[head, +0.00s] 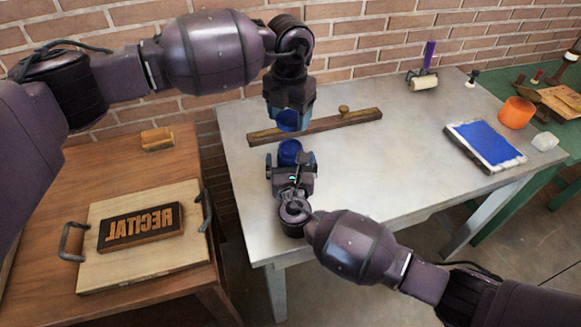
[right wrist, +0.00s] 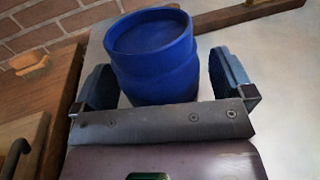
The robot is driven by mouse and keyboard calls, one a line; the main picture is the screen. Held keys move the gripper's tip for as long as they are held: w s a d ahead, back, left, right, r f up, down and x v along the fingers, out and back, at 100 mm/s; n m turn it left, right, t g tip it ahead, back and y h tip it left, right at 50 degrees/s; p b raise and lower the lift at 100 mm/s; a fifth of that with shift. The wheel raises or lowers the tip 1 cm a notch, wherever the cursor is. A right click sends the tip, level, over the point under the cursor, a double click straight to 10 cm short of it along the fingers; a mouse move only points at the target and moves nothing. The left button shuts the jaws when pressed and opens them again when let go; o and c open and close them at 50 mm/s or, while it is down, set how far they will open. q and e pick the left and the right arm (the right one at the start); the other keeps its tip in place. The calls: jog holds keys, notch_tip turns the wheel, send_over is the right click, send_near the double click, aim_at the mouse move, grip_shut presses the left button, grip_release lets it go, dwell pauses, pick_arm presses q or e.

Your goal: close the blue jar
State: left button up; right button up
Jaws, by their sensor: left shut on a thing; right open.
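The blue jar (head: 289,150) stands on the metal table, and it fills the middle of the right wrist view (right wrist: 152,60). My right gripper (head: 289,160) is open, with one finger on each side of the jar; in the right wrist view a gap shows at each finger. My left gripper (head: 289,122) points down above the jar and is shut on a small blue piece (head: 288,121) that looks like the jar's lid. The piece is apart from the jar in the head view. The gripper's fingers partly hide it.
A wooden bar with a knob (head: 330,124) lies just behind the jar. A roller (head: 423,80), a blue ink slab (head: 486,145) and an orange pot (head: 516,112) are farther right. A wooden bench (head: 150,180) with a lettered block (head: 140,227) stands left. The table's middle is clear.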

jog(key=shift+w, duration=0.15)
jog(key=c, duration=1.4)
pick_arm(q)
send_over(290, 150)
jog(key=shift+w+f, duration=0.1)
jog(key=shift+f, duration=2.4)
pick_arm(e)
jog(key=shift+o, duration=0.2)
pick_arm(q)
jog(key=shift+f, duration=0.9)
jog(key=shift+f, duration=0.55)
